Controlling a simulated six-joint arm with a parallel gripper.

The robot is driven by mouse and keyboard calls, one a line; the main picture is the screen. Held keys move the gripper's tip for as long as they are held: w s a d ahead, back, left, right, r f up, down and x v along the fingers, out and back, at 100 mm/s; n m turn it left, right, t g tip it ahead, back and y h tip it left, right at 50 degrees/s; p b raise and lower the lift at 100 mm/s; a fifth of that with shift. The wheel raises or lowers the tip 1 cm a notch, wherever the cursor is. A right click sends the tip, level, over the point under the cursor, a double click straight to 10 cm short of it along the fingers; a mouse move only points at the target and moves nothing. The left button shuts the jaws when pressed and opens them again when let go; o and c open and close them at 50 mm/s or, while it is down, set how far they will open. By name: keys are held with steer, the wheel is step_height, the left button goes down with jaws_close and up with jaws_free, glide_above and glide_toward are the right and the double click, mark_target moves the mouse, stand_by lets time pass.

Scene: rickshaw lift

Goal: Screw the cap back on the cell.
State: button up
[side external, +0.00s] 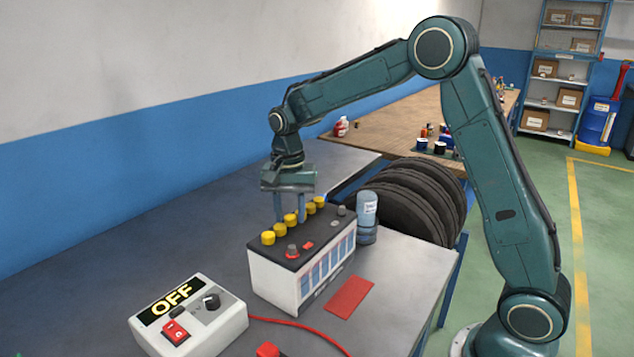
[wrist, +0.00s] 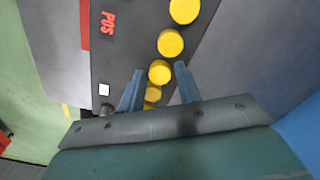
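A battery (side external: 272,287) with a dark top and white sides stands on the grey bench, with several yellow caps in a row along its top. One yellow cap (side external: 290,219) shows between my gripper's fingers in both views. In the wrist view this cap (wrist: 160,72) has a gap on each side. My gripper (side external: 290,221) points down over the row, its blue fingers (wrist: 160,69) open. I cannot tell how far the cap is screwed in, or whether the fingertips are level with it. Neighbouring caps (wrist: 170,43) lie along the row; one is partly hidden behind the cap.
A white control box (side external: 188,318) reading OFF stands at the front left, with a red cable. A blue bottle (side external: 367,214) stands at the battery's right, and a red pad (side external: 349,297) lies in front. The bench left of the battery is clear.

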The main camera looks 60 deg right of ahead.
steer(key=c, duration=0.5)
steer(key=shift+c, duration=0.2)
steer(key=m, duration=0.9)
steer(key=shift+m, duration=1.9)
steer(key=o, duration=0.4)
steer(key=shift+o, duration=0.2)
